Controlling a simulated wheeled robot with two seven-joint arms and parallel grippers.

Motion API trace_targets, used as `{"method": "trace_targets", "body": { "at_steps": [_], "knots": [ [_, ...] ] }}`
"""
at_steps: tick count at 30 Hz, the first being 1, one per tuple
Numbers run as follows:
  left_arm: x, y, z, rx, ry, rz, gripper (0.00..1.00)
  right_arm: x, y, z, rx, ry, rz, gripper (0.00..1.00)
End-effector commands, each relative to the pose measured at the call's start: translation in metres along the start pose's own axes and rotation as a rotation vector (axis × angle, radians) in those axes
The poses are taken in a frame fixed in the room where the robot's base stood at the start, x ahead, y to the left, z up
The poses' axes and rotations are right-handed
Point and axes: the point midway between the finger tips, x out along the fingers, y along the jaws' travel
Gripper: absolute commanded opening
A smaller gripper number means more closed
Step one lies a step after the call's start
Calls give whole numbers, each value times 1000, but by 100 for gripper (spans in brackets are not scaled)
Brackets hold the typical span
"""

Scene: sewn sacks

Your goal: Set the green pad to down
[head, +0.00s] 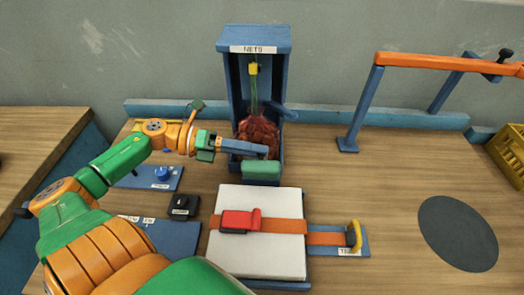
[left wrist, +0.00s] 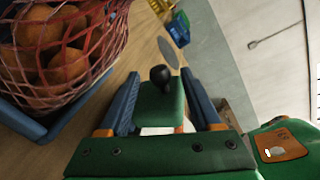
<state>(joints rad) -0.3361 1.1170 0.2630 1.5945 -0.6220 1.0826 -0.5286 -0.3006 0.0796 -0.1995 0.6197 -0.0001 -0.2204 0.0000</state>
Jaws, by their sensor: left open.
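The green pad (head: 262,169) is a small block low on the front of the blue stand labelled NETS. In the left wrist view the green pad (left wrist: 160,104) shows between my two fingers, with a black round knob (left wrist: 161,75) at its far end. My left gripper (head: 266,150) is open, its blue fingers reaching in from the left just above and beside the pad in the head view. I cannot tell whether the fingers touch it. My right gripper is out of view.
A red net of round fruit (head: 257,133) hangs in the blue stand (head: 232,95), close behind my fingers. A white sack (head: 260,258) with an orange strap and red buckle (head: 239,221) lies in front. An orange rail (head: 440,62) and yellow crate (head: 509,155) are at right.

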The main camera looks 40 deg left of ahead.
Motion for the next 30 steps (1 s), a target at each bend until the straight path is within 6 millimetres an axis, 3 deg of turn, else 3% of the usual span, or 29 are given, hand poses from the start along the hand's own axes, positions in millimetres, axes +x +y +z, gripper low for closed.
{"method": "trace_targets", "body": {
  "at_steps": [4, 12, 20, 30],
  "knots": [
    [18, -1, 1, 2, -1, -1, 65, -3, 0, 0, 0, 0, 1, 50],
    [22, 0, 0, 0, 0, 0, 65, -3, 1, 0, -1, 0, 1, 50],
    [22, 0, 0, 0, 0, 0, 0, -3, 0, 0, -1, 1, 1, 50],
    [22, 0, 0, 0, 0, 0, 0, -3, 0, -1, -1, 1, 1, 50]
  ]
}}
